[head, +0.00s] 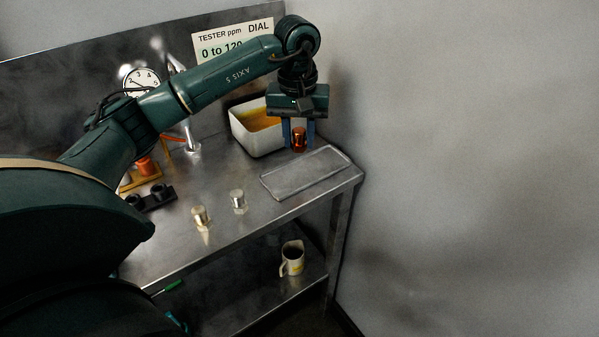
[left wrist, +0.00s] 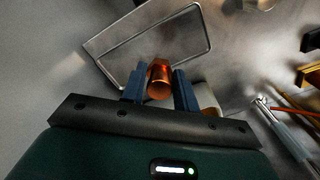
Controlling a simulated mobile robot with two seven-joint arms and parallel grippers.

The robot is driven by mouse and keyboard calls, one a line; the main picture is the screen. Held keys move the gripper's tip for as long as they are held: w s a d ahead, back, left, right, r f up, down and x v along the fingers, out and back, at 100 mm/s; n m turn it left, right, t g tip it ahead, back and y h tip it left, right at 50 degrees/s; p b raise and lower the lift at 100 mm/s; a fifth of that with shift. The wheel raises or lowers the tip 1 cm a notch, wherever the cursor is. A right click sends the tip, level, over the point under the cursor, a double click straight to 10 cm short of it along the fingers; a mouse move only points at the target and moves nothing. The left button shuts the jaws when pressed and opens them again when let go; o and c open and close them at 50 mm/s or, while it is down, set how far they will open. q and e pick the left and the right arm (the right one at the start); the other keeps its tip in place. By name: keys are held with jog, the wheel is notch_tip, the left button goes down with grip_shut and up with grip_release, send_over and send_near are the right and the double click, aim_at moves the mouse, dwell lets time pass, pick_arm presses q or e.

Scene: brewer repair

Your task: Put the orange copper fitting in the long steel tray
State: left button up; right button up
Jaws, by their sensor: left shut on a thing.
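The orange copper fitting (head: 299,139) is between the fingers of my left gripper (head: 299,137), which is shut on it. The fitting also shows in the left wrist view (left wrist: 160,80), between the two blue fingers (left wrist: 159,86). The long steel tray (head: 305,173) lies flat at the right end of the steel bench. In the head view the gripper and fitting are above the bench at the tray's far edge. In the left wrist view the tray (left wrist: 196,49) lies beyond the fitting and looks empty. My right gripper is not in view.
A white bin (head: 240,137) with orange-yellow contents stands beside the gripper. Two small metal fittings, one brassy (head: 200,216) and one silvery (head: 238,200), stand on the bench. A black holder (head: 152,198) is further left. A mug (head: 292,258) sits on the lower shelf.

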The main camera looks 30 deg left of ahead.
aim_at(299, 175)
pick_arm(q)
notch_tip(299, 175, down, 6)
jog(key=shift+f, duration=0.55)
jog(key=shift+f, duration=0.2)
jog(key=o, duration=0.8)
jog(key=shift+o, duration=1)
